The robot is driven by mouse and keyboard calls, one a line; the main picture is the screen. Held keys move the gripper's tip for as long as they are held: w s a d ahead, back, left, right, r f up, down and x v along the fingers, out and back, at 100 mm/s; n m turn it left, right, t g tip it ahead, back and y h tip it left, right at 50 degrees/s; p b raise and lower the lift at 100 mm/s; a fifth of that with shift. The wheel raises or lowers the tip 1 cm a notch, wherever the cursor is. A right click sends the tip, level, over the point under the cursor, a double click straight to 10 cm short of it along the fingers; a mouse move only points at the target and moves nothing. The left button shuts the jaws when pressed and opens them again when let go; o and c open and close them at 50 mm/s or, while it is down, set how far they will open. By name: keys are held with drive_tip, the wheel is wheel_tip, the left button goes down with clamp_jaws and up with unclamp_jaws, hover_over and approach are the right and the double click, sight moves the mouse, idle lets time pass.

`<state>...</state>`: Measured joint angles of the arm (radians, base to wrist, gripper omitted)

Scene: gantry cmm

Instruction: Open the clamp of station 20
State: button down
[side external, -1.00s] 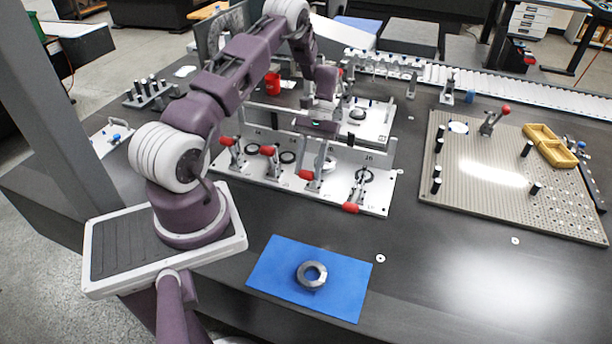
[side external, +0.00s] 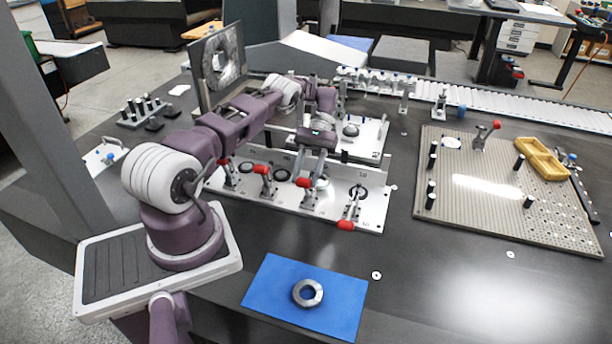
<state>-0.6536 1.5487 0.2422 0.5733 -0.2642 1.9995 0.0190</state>
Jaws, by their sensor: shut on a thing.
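A white fixture plate (side external: 378,215) carries a row of toggle clamps with red handles. From the left, the first clamp handle (side external: 222,161), the second clamp handle (side external: 262,169) and the third clamp handle (side external: 304,182) stand along the row. The fourth clamp handle (side external: 345,225) lies low over the front edge. My gripper (side external: 309,176) points down over the third clamp, its fingers shut at that clamp's red handle. The fingers partly hide the clamp behind. The station numbers are too small to read surely, so I cannot tell which is station 20.
A blue mat (side external: 265,288) with a metal ring (side external: 307,292) lies in front. An upright panel (side external: 218,65) stands behind my arm.

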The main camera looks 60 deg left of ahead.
drive_tip(key=shift+f, duration=0.15)
drive_tip(key=c, duration=0.9)
unclamp_jaws()
